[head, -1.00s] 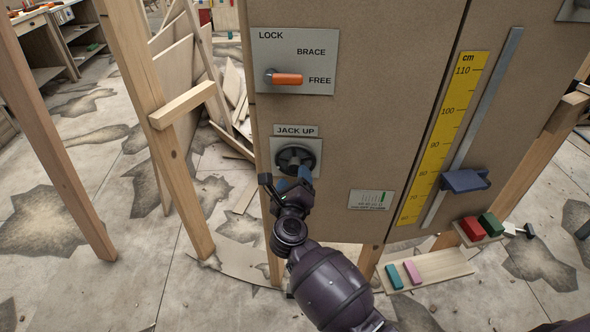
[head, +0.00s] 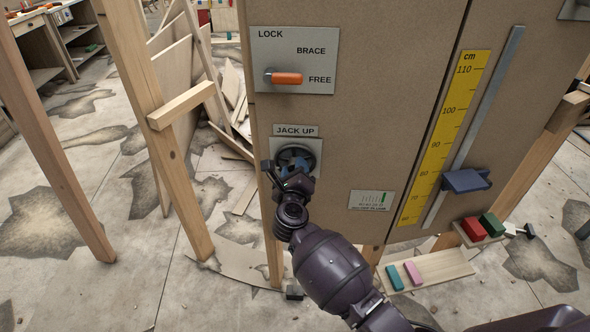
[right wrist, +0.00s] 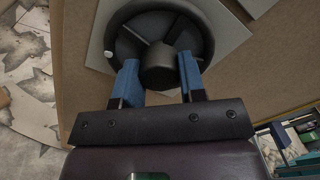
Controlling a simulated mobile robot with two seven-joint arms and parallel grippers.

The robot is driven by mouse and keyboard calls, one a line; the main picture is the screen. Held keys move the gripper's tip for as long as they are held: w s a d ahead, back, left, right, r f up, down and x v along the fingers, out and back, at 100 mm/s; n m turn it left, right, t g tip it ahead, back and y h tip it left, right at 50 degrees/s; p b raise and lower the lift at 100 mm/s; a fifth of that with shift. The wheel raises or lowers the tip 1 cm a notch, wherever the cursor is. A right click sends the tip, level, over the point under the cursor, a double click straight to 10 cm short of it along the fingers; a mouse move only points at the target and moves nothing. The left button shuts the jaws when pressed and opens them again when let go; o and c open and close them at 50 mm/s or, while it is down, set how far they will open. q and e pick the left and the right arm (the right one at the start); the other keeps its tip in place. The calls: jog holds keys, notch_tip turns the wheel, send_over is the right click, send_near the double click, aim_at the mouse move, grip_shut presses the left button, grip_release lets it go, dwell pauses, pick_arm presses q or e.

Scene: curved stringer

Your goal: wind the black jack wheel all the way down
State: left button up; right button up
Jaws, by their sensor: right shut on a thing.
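The black jack wheel (head: 306,156) sits on a grey plate under the "JACK UP" label on the brown panel. In the right wrist view the wheel (right wrist: 118,38) shows its round rim, spokes and a central hub (right wrist: 160,64). My right gripper (head: 292,165) is at the wheel, partly covering it. In the right wrist view its blue fingers (right wrist: 160,78) stand on either side of the hub and are shut on the wheel. Their exact contact is hard to make out. My left gripper is not in view.
An orange lever (head: 287,78) points to FREE on the plate above. A yellow cm scale (head: 445,135) with a blue slider (head: 465,181) is at the right. Red (head: 473,228) and green (head: 491,224) blocks sit below it. Wooden posts (head: 160,130) stand at the left.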

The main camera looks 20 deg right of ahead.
jog(key=shift+r+n+p, duration=0.2)
jog(key=shift+n+p, duration=0.1)
jog(key=shift+p, duration=0.05)
jog(key=shift+c, duration=0.2)
jog(key=shift+r+n+p, duration=0.15)
jog(key=shift+n+p, duration=0.7)
jog(key=shift+n, duration=0.05)
jog(key=shift+n+p, duration=0.9)
jog(key=shift+n, duration=0.2)
jog(key=shift+n+p, duration=0.55)
jog(key=shift+n, duration=0.35)
jog(key=shift+f+n, duration=0.2)
jog(key=shift+n, duration=0.1)
jog(key=shift+f+p, duration=0.1)
jog(key=shift+p, duration=0.2)
jog(key=o, duration=0.9)
jog(key=shift+s, duration=0.15)
